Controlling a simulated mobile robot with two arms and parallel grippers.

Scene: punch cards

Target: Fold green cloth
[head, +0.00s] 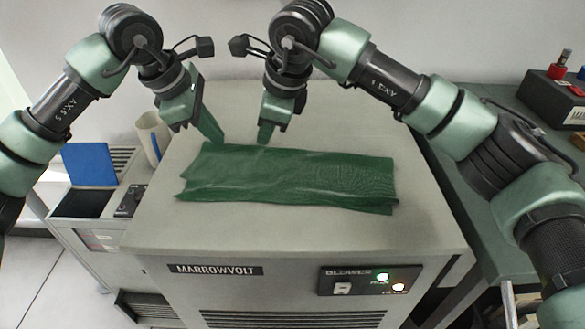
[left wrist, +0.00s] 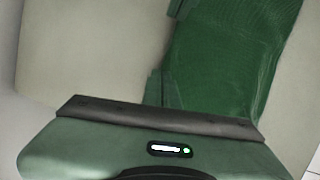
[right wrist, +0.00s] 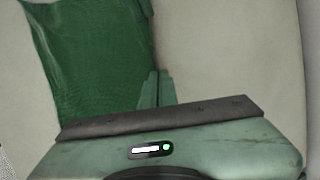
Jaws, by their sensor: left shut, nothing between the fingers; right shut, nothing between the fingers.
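The green cloth (head: 290,177) lies as a long, layered strip across the top of the grey cabinet, with slightly uneven edges at its left and right ends. My left gripper (head: 219,140) is shut and empty, its fingertips by the cloth's far left edge. My right gripper (head: 263,140) is shut and empty, just beyond the cloth's far edge, to the right of the left one. The cloth also shows in the left wrist view (left wrist: 225,65) and in the right wrist view (right wrist: 95,60). I cannot tell whether either fingertip touches it.
A beige mug (head: 148,135) and a blue panel (head: 88,163) stand on a lower unit at left. A dark box (head: 552,98) with a red-topped item sits on the bench at right.

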